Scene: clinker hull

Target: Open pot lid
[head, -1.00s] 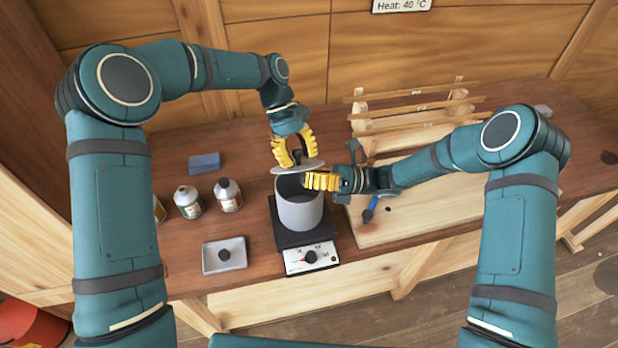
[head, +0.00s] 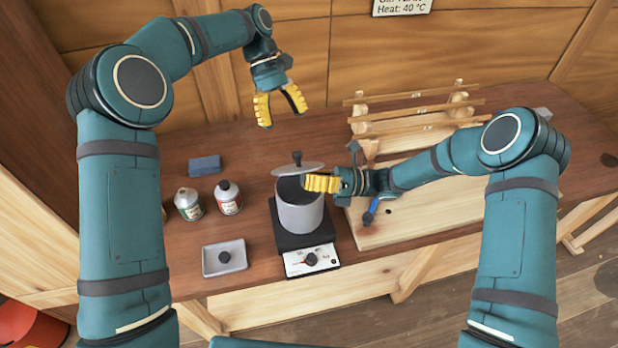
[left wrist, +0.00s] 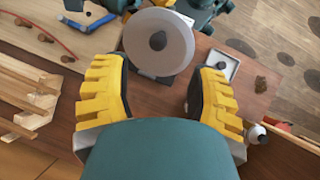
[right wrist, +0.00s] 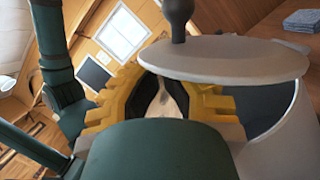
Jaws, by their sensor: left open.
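The grey pot (head: 299,214) stands on the black hotplate (head: 284,238). Its round grey lid (head: 285,171) with a dark knob (head: 297,157) sits off-centre over the back of the opening, so the dark inside shows at the front. The lid also shows in the left wrist view (left wrist: 140,45) and, edge-on over the pot, in the right wrist view (right wrist: 235,58). My left gripper (head: 280,105) is open and empty, above and behind the lid. My right gripper (head: 312,183) is at the pot's right rim beside the lid; its fingertips are partly hidden by the lid.
A wooden board (head: 425,205) and a wooden rack (head: 420,112) are to the right. The bench between the bottles and the wall is mostly clear.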

